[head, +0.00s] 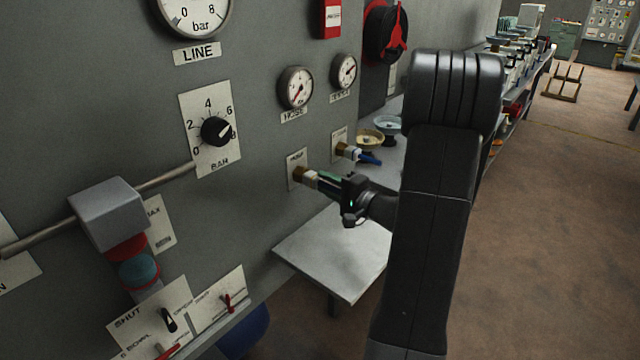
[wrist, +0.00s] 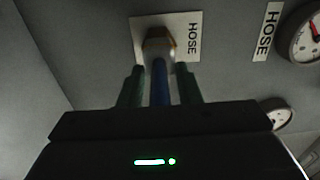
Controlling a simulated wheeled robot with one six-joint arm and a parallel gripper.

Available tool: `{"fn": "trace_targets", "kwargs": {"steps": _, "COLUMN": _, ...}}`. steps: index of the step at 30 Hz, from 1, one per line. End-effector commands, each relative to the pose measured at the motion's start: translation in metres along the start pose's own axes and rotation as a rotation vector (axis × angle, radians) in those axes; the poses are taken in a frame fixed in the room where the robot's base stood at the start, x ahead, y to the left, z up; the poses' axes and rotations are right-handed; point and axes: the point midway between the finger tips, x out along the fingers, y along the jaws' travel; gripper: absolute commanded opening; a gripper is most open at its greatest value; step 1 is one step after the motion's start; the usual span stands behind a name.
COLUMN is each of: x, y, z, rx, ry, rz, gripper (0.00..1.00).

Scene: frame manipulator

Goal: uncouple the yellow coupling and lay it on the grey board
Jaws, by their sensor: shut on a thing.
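My gripper (head: 325,184) is shut on a blue-bodied coupling with a pale metal collar (head: 312,177). This coupling is at a brass fitting (head: 299,173) on the HOSE plate. In the wrist view, its blue body (wrist: 160,84) lies between my two green fingers, in line with the brass fitting (wrist: 158,41). I see no clearly yellow coupling body; only the fittings look brass-yellow. A second coupling with a blue end (head: 369,158) is on the plate to the right, apart from my gripper. The grey board (head: 335,262) sticks out below my gripper and looks bare.
The wall panel carries gauges (head: 296,88), a black knob (head: 216,131) and a grey box on a rod (head: 108,214). Two small bowls (head: 387,123) stand on the bench behind the second coupling. Open floor (head: 540,230) lies to the right.

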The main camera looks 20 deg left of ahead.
Motion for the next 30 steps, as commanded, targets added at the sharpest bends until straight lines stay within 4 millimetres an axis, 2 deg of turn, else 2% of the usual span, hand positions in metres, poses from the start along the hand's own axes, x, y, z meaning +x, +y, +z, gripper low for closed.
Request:
{"fn": "trace_targets", "kwargs": {"steps": 1, "x": -0.002, "y": 0.010, "z": 0.010, "rx": 0.012, "ry": -0.021, "rz": 0.016, "gripper": 0.00}}
{"fn": "trace_targets", "kwargs": {"steps": 18, "x": -0.026, "y": 0.006, "z": 0.005, "rx": 0.006, "ry": -0.011, "rz": 0.011, "gripper": 0.00}}
{"fn": "trace_targets", "kwargs": {"steps": 30, "x": -0.028, "y": 0.005, "z": 0.005, "rx": 0.006, "ry": -0.010, "rz": 0.011, "gripper": 0.00}}
